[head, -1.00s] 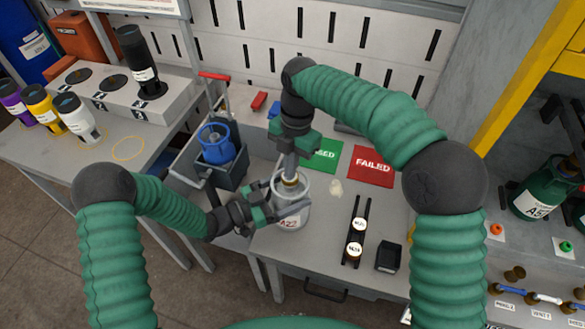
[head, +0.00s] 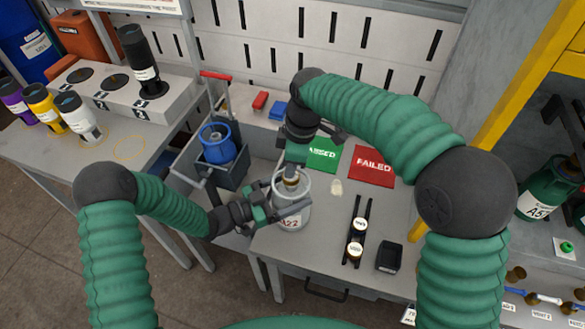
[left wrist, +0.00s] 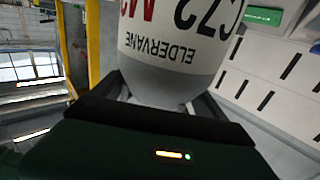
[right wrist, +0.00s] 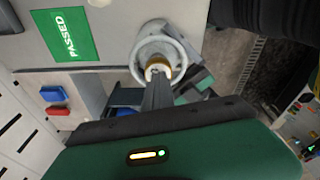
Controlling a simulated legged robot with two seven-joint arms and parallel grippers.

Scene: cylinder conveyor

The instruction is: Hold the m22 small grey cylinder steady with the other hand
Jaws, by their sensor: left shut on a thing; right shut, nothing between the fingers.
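The small grey cylinder (head: 292,212) stands upright at the left front of the workbench, with a collar and a brass valve (head: 291,181) at its top. Its label reads roughly M22 in the head view. It fills the top of the left wrist view (left wrist: 175,50). My left gripper (head: 283,212) is shut around the cylinder's side. My right gripper (right wrist: 157,76) is shut and empty, pointing down over the collar (right wrist: 138,52). Its tips appear close to the brass valve; I cannot tell whether they touch.
A green PASSED mat (head: 323,155) and a red FAILED mat (head: 371,166) lie behind and right of the cylinder. A black rack (head: 347,243) with two small round pieces and a black box (head: 389,257) are to the right. A blue cylinder (head: 217,147) stands in a cart at left.

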